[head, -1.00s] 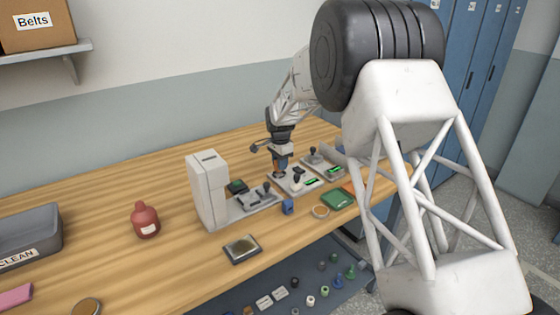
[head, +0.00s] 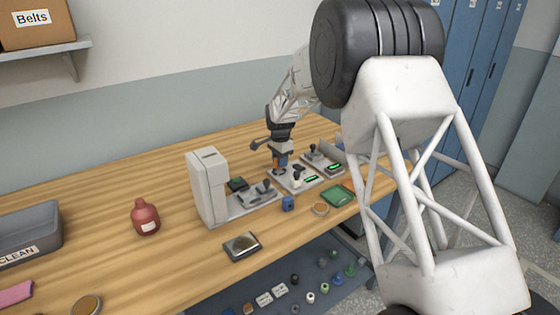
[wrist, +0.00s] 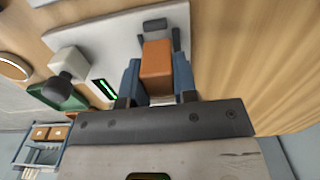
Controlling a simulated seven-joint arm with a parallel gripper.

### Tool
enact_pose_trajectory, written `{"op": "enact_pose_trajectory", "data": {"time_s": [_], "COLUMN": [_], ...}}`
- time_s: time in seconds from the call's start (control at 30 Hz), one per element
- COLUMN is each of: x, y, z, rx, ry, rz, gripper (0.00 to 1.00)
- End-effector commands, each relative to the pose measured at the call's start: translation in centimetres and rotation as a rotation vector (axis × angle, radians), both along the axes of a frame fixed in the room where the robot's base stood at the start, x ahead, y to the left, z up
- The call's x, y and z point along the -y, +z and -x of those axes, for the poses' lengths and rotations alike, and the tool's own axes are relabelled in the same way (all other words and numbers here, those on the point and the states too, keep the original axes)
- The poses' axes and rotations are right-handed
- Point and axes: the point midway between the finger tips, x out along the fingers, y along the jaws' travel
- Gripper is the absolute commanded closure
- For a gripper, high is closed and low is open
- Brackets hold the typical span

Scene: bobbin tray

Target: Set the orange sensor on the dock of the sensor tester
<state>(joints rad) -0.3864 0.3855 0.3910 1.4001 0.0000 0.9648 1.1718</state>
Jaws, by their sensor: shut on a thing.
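The orange sensor (wrist: 156,66) is clamped between the blue fingers of my gripper (wrist: 160,85) in the wrist view. In the head view my gripper (head: 280,165) points down over the rear left part of a pale tester plate (head: 296,187), with a bit of orange between its fingers. The plate also shows in the wrist view (wrist: 110,45), with a green-lit display (wrist: 103,89) and a knobbed block (wrist: 68,63). A dark grey bracket (wrist: 155,26) on the plate lies just beyond the sensor. I cannot tell whether the sensor touches the plate.
A tall white unit (head: 207,188) with a lever base stands to the left. Another lit unit (head: 325,163) stands to the right. A blue block (head: 288,203), a round dish (head: 320,209) and a green tray (head: 338,196) lie in front. A red bottle (head: 145,217) stands farther left.

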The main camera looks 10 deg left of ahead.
Motion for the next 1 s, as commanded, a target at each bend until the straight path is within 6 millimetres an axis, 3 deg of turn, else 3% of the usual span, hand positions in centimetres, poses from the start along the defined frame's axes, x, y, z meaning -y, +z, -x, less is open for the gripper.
{"op": "enact_pose_trajectory", "data": {"time_s": [1.0], "x": [0.0], "y": [-1.7], "z": [0.0], "rx": [0.000], "ry": [0.000], "rz": [0.000], "gripper": [0.96]}}
